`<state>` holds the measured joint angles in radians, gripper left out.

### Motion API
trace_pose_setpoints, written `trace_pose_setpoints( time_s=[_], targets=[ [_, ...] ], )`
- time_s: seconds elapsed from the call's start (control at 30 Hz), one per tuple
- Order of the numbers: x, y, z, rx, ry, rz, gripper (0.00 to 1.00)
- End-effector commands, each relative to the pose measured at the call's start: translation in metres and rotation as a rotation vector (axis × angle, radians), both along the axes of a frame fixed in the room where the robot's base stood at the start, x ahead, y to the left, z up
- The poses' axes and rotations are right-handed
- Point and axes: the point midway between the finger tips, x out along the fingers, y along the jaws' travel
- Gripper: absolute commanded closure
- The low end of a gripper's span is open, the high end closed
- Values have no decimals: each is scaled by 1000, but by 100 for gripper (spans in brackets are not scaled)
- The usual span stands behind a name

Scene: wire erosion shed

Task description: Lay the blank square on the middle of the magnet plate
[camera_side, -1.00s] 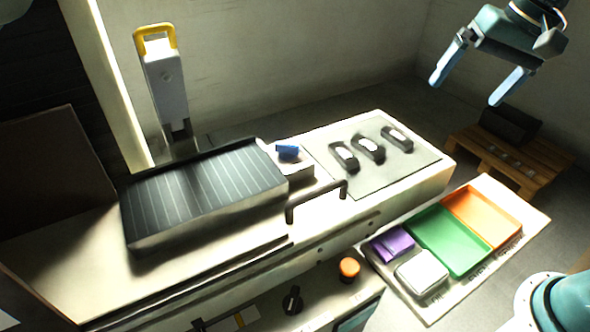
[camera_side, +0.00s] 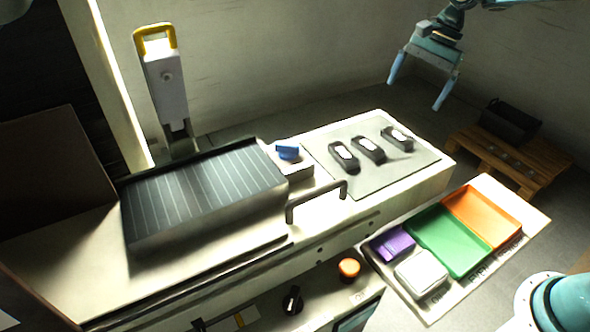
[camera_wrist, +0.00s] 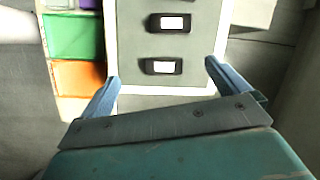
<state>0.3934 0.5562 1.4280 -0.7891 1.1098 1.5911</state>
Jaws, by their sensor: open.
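The magnet plate (camera_side: 205,190) is a dark block with fine pale stripes on the machine bed at the left. Three dark oblong pieces with pale tops lie in a row on a grey mat (camera_side: 365,187): a near one (camera_side: 343,157), a middle one (camera_side: 368,149) and a far one (camera_side: 397,138). I take these for the blanks. Two of them show in the wrist view, one higher (camera_wrist: 169,22) and one lower (camera_wrist: 163,67). My gripper (camera_side: 415,95) is open and empty, above and beyond the far end of the mat. Its fingers (camera_wrist: 160,74) frame the lower piece in the wrist view without touching it.
A blue knob (camera_side: 287,150) on a pale block and a raised bar handle (camera_side: 317,199) stand between plate and mat. A yellow-handled post (camera_side: 166,85) rises behind the plate. Orange (camera_side: 482,217) and green (camera_side: 448,240) trays, a purple item (camera_side: 392,244) and a white box (camera_side: 421,272) sit front right.

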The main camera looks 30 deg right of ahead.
Motion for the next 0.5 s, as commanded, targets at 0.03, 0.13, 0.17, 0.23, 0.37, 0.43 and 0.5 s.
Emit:
trace_pose_setpoints(
  time_s=[0.03, 0.13, 0.17, 0.23, 0.37, 0.43, 0.5],
  targets=[
    [6, -8, -12, 12, 26, -33, 0],
    [14, -20, -31, 34, 71, -95, 0],
    [17, -24, -37, 39, 82, -113, 0],
    [20, -32, -49, 50, 110, -148, 0],
    [24, -41, -64, 64, 145, -196, 0],
    [25, -44, -69, 68, 155, -211, 0],
    [26, -45, -72, 70, 161, -220, 0]
  ],
)
